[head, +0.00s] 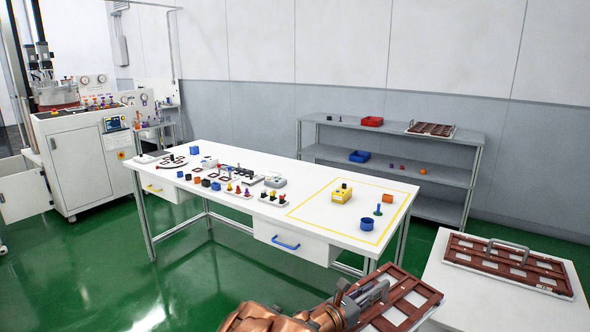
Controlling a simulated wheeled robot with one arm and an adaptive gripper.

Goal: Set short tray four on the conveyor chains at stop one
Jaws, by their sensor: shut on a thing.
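A reddish-brown tray (409,296) with pale square cells is at the bottom edge, partly cut off by the frame. My gripper (372,293) is shut on its grey handle, with my copper-coloured arm coming in from the lower left. I cannot read any number on the tray, and I cannot tell whether it hangs free or rests on something. The conveyor chains and stop one cannot be made out in this view.
A similar tray (506,264) with a handle lies on a white stand (436,262) at right. Another tray (430,129) is on the grey shelf (395,134). A long white workbench (225,222) carries many small parts. Green floor is open at left.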

